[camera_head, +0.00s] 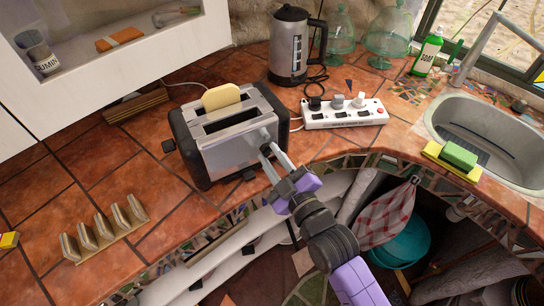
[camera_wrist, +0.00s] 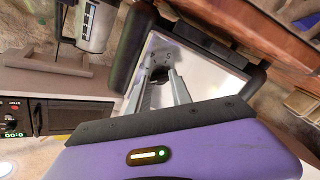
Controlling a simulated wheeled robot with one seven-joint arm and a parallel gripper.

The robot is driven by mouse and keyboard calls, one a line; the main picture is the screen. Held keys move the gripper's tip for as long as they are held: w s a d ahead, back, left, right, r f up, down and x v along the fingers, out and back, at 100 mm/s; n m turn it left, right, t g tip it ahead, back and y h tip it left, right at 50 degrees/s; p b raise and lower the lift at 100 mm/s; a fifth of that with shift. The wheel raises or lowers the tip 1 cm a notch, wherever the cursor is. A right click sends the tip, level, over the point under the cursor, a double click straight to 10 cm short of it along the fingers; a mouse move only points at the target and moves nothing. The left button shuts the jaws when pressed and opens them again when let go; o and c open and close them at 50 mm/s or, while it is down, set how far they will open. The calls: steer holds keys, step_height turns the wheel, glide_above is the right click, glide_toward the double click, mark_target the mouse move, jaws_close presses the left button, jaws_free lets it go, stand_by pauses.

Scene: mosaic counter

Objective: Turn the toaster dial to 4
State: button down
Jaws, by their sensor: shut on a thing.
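The toaster (camera_head: 235,152) stands on the tiled counter, silver with black ends, with a pale bread slice (camera_head: 221,97) in its rear slot. In the wrist view its silver side (camera_wrist: 205,85) faces me. My gripper (camera_head: 269,148) reaches the toaster's right side from the front right. In the wrist view both fingers of my gripper (camera_wrist: 160,80) close around a small dark round dial (camera_wrist: 161,70) on that side. The fingers hide part of the dial.
A power strip (camera_head: 345,114) with plugs lies right of the toaster, and a kettle (camera_head: 290,48) stands behind it. A toast rack (camera_head: 105,228) is at front left. A sink (camera_head: 490,125) is at right, with a sponge (camera_head: 458,156) on its edge. The left counter is mostly clear.

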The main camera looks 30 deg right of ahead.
steer(key=m, duration=1.2)
steer(key=shift+d+p, duration=0.1)
steer(key=shift+p, duration=0.2)
steer(key=shift+m, duration=2.1)
steer(key=c, duration=1.1)
jaws_free()
steer(key=shift+c, duration=0.2)
